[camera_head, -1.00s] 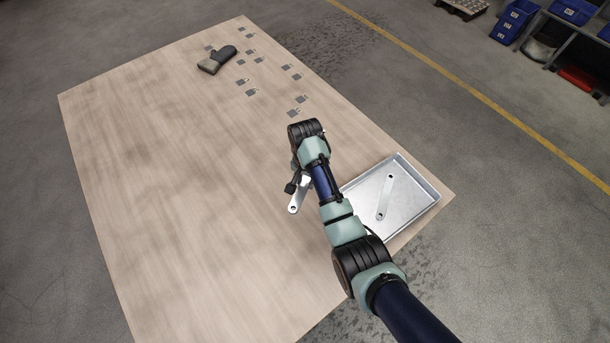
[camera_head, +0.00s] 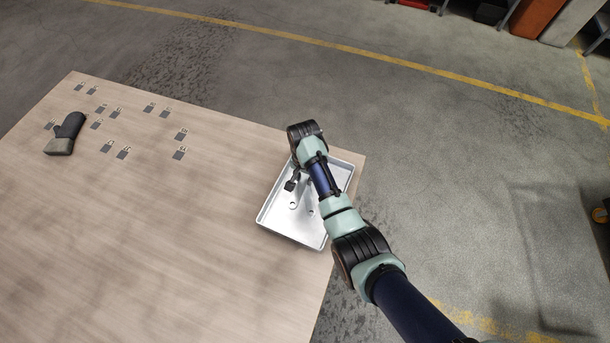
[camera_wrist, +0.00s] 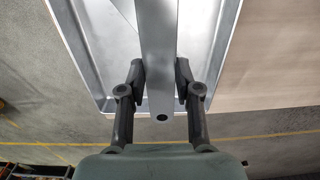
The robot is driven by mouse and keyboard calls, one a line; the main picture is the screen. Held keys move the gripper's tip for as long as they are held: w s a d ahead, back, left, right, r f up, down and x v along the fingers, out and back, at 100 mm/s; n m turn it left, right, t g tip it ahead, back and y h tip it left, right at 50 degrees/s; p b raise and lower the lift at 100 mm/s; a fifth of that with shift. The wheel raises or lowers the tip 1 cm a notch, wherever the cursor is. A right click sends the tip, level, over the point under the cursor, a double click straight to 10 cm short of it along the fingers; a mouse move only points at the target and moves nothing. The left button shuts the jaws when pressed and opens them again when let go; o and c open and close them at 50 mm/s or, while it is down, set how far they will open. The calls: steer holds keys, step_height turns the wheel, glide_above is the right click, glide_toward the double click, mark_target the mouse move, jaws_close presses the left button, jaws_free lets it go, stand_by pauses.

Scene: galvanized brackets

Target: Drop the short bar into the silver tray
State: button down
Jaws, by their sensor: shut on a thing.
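The short bar (camera_wrist: 158,45) is a flat grey metal strip with a hole near its end. In the wrist view my gripper (camera_wrist: 160,80) is shut on it, with one dark finger on each side. The silver tray (camera_head: 277,213) lies under the gripper and bar in both views; its wall also shows in the wrist view (camera_wrist: 222,48). In the head view my arm hides most of the fingers and part of the tray. The exact height of the bar above the tray cannot be told.
The tray stands near the right edge of the wooden table (camera_head: 130,240). The table left of the tray is clear. Grey floor lies beyond the edge.

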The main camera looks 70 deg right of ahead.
mark_target(305, 184)
step_height(305, 184, down, 5)
steer(key=b, duration=0.5)
steer(key=shift+f+b, duration=0.2)
steer(key=shift+b, duration=0.1)
steer(key=shift+r, duration=0.1)
steer(key=c, duration=0.7)
jaws_free()
step_height(305, 184, up, 8)
steer(key=shift+f, duration=0.25)
